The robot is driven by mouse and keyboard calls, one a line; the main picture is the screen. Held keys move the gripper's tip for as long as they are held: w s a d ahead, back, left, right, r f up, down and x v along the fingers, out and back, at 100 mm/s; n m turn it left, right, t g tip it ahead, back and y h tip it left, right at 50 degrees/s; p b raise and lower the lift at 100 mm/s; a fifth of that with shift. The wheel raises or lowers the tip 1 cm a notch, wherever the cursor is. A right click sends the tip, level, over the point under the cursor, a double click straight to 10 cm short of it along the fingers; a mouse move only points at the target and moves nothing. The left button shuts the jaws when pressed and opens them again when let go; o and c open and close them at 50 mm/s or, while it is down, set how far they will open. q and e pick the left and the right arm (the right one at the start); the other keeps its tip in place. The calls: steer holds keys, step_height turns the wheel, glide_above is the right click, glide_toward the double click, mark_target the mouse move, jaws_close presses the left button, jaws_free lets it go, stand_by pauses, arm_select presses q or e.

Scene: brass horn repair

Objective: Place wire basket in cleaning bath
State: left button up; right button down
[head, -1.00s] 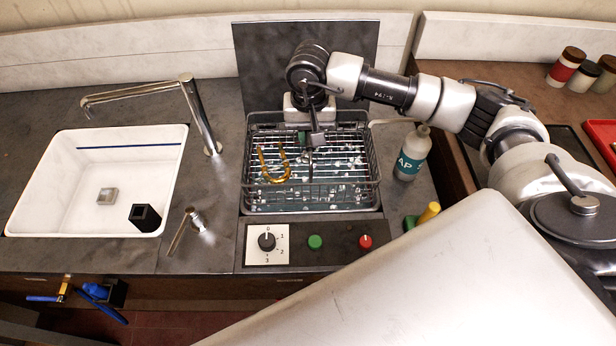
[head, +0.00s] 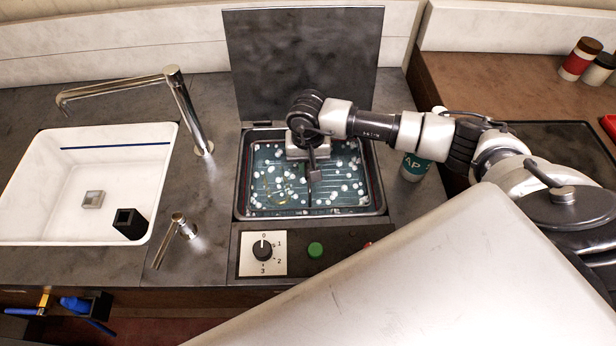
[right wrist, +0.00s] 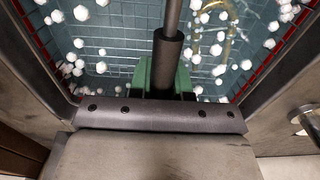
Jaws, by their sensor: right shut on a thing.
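The wire basket (head: 330,203) is down inside the cleaning bath (head: 240,190), under the greenish liquid with white foam bits floating on top. Its grid also shows under the liquid in the right wrist view (right wrist: 115,45). A curved brass piece (head: 272,195) lies in the basket, seen faintly through the liquid. My right gripper (head: 311,168) is above the bath and shut on the basket's dark upright handle (right wrist: 168,55). Whether the basket touches the bath floor is hidden. My left gripper is not in view.
The raised bath lid (head: 305,60) stands behind. A control panel with a dial (head: 263,251) and a green button (head: 315,250) lies in front. A white sink (head: 60,210) with a tap (head: 185,105) is at left, a labelled bottle (head: 414,165) at right.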

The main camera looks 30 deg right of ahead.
steer(key=shift+w+f+b, duration=0.1)
steer(key=shift+f+b, duration=0.9)
steer(key=shift+f, duration=1.25)
steer(key=shift+f, duration=0.1)
steer(key=c, duration=1.1)
jaws_free()
steer(key=shift+o, duration=0.2)
steer(key=shift+r, duration=0.4)
step_height(320, 180, up, 11)
steer(key=p, duration=0.5)
steer(key=shift+r+p, duration=0.2)
steer(key=shift+p, duration=0.15)
